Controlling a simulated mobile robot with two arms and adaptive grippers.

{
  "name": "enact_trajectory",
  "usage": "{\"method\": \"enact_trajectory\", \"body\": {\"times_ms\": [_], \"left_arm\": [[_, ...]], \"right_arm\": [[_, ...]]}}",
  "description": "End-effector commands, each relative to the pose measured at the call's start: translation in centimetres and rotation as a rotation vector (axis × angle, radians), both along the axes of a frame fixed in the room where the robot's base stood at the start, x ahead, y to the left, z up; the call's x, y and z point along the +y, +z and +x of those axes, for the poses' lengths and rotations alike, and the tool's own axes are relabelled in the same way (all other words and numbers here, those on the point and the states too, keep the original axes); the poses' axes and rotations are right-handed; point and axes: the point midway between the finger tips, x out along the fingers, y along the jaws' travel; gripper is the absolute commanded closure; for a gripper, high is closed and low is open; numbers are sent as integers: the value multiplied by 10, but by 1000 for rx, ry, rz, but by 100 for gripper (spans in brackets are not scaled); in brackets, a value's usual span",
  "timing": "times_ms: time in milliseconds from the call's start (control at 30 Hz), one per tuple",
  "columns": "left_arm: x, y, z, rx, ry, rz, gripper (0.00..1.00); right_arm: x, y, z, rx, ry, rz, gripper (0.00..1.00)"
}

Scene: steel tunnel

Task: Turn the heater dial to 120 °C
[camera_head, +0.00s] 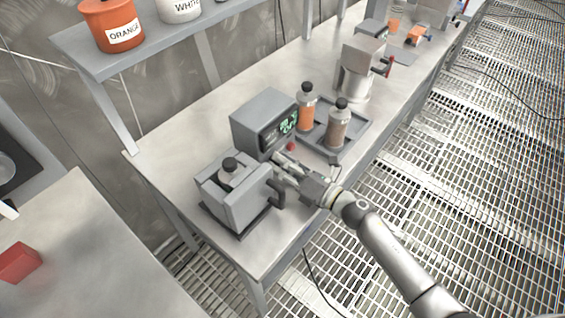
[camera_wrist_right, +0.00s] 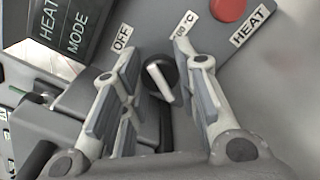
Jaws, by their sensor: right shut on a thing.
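The heater's grey control box (camera_head: 262,120) stands on the steel bench with a lit green display (camera_head: 289,122). In the right wrist view the black dial (camera_wrist_right: 153,80) carries a white pointer bar, slanting from upper left to lower right. An OFF label (camera_wrist_right: 123,38) lies up-left of the dial and a °C label (camera_wrist_right: 185,24) above it; its number is hard to read. My left gripper is out of view.
A red button (camera_wrist_right: 228,8) and HEAT label sit beside the dial. A grey holder (camera_head: 238,205) with a black-capped bottle and side handle stands close to my gripper. A tray (camera_head: 352,137) with two bottles is behind. Grated floor lies right of the bench.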

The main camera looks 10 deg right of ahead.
Motion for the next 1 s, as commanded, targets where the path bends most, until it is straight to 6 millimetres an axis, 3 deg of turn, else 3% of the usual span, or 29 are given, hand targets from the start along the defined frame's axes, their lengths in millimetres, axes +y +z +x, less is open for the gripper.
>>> {"method": "enact_trajectory", "body": {"times_ms": [700, 733, 867, 1000], "left_arm": [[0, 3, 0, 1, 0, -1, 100], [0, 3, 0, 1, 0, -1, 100], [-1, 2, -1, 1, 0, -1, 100], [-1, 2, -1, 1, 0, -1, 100]], "right_arm": [[-1, 0, 1, 60, -1, 60, 96], [-1, 0, 1, 60, -2, 61, 68], [-1, 0, 0, 60, -1, 60, 51], [0, 0, 0, 60, -1, 61, 49]]}}
